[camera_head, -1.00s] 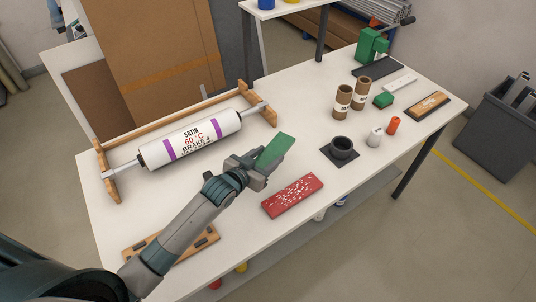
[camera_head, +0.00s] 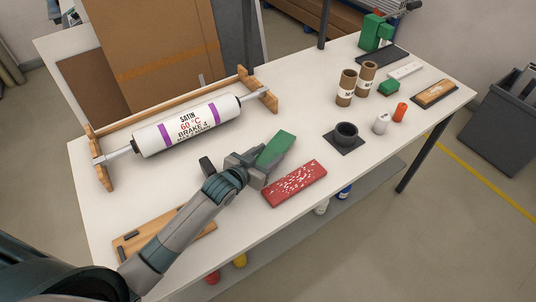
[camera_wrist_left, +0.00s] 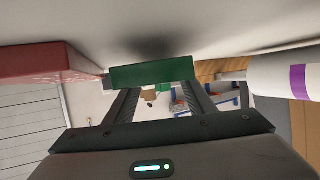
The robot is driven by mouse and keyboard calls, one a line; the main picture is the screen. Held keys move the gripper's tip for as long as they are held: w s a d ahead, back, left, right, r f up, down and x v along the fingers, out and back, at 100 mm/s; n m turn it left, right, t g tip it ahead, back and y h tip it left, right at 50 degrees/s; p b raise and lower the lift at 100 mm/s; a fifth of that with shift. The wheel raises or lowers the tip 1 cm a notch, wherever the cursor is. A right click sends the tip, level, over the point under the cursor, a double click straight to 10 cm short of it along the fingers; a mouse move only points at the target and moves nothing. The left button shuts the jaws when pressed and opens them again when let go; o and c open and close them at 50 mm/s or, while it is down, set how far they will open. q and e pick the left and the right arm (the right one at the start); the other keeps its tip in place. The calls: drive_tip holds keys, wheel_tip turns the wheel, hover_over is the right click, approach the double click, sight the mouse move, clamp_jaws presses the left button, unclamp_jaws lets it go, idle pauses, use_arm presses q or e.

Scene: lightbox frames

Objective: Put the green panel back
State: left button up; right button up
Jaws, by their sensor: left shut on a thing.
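My left gripper (camera_head: 262,164) is shut on the green panel (camera_head: 277,146) near the middle of the table. The panel sticks out past the fingertips, toward the upper right in the head view. In the left wrist view the green panel (camera_wrist_left: 152,73) sits across the fingertips (camera_wrist_left: 155,88), and a dark shadow lies on the white tabletop close by it. A wooden board with dark pegs (camera_head: 140,235) lies at the near left of the table, partly hidden by my left arm. My right gripper is out of view.
A red, white-speckled block (camera_head: 296,183) lies just right of the gripper. A white roller (camera_head: 187,131) on a wooden stand is behind to the left. A dark cup on a base (camera_head: 345,136), brown tubes (camera_head: 346,88) and a green clamp-like device (camera_head: 375,33) stand farther right.

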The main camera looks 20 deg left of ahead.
use_arm(q)
drive_tip(key=shift+f+b, duration=0.3)
drive_tip(key=shift+f, duration=0.25)
idle(0.5)
